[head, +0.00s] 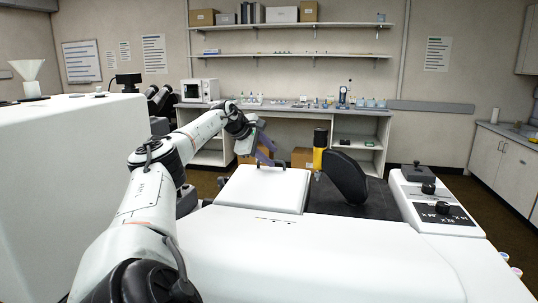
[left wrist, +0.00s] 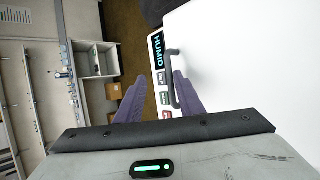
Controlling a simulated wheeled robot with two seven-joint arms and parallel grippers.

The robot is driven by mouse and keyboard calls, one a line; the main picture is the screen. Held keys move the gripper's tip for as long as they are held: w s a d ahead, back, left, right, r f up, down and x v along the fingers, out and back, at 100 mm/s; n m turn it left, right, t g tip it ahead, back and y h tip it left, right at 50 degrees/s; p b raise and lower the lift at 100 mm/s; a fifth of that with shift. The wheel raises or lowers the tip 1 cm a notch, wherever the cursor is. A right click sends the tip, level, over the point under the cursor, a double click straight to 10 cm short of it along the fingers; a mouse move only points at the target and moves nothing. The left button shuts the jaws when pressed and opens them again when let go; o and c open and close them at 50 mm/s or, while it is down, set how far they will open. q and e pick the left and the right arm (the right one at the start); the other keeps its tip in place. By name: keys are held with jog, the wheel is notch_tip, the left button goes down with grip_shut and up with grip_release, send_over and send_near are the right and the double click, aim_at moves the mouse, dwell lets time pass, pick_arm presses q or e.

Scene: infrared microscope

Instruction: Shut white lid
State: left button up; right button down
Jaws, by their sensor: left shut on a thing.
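The white lid (head: 262,188) is a broad square panel on top of the white microscope body (head: 330,255). It looks nearly flat; I cannot tell whether a gap is left under it. Its dark bar handle (head: 281,164) is at the far edge. My left gripper (head: 267,155), with purple fingers, reaches over that far edge and is shut on the handle. In the left wrist view, the handle (left wrist: 172,80) shows by the right finger, with the lid's white surface (left wrist: 240,60) to the right. My right gripper is in neither view.
A panel with a HUMID display (left wrist: 158,52) and small buttons lies beside the handle. A yellow and black cylinder (head: 319,150) and a black rounded part (head: 345,177) stand right of the lid. A control box (head: 432,200) sits further right. A white housing (head: 70,180) fills the left.

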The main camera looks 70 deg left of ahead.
pick_arm(q)
jog(key=shift+a+r, duration=0.2)
jog(key=shift+s+b, duration=0.2)
jog(key=shift+b, duration=0.2)
jog(key=b+v, duration=0.4)
jog(key=v, duration=0.1)
jog(key=shift+s+d, duration=0.15)
jog(key=shift+s, duration=0.05)
jog(key=b+v, duration=0.1)
jog(key=v, duration=0.3)
jog(key=shift+d+r, duration=0.25)
jog(key=shift+d, duration=0.05)
